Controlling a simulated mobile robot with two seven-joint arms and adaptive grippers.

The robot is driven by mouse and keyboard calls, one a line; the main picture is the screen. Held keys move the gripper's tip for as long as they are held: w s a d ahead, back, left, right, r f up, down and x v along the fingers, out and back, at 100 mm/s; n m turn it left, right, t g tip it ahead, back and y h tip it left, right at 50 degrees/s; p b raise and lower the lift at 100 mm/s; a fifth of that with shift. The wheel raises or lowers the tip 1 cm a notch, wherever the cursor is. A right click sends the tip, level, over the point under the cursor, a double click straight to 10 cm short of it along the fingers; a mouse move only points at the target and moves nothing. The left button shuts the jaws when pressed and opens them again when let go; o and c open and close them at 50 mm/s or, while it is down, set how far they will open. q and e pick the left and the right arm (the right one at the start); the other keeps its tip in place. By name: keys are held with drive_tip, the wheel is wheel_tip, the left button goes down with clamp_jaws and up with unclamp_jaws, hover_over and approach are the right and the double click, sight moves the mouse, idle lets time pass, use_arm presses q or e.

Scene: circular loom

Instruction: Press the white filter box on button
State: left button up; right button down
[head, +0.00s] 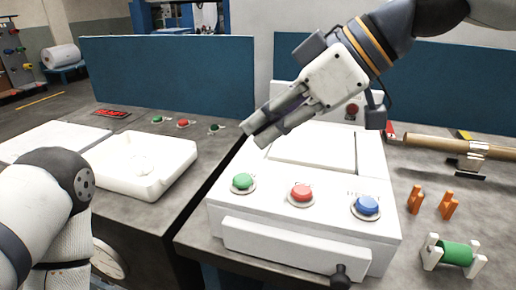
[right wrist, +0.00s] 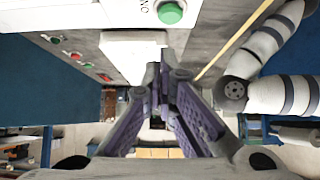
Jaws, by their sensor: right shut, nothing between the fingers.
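The white filter box (head: 305,240) stands on the grey table, with a green button (head: 242,182), a red button (head: 301,193) and a blue button (head: 367,206) along its front top. The lettering by the green button in the right wrist view (right wrist: 170,13) appears to read "ON", upside down. My right gripper (head: 256,136) is shut and empty, its fingers slanting down-left above the box's back left part, behind the green button in the picture. In the right wrist view the fingertips (right wrist: 158,75) lie apart from the green button. My left gripper is out of view.
Left of a gap, another table holds a white open tray (head: 178,180) and small green and red buttons (head: 183,124). Blue panels (head: 170,75) stand behind. On the right are orange pegs (head: 449,205), a green roller (head: 455,253) and a wooden rod (head: 430,144).

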drive_tip(key=v, duration=0.6)
drive_tip(key=shift+s+r, duration=0.35)
drive_tip(key=shift+s, duration=0.1)
drive_tip(key=shift+d, duration=0.1)
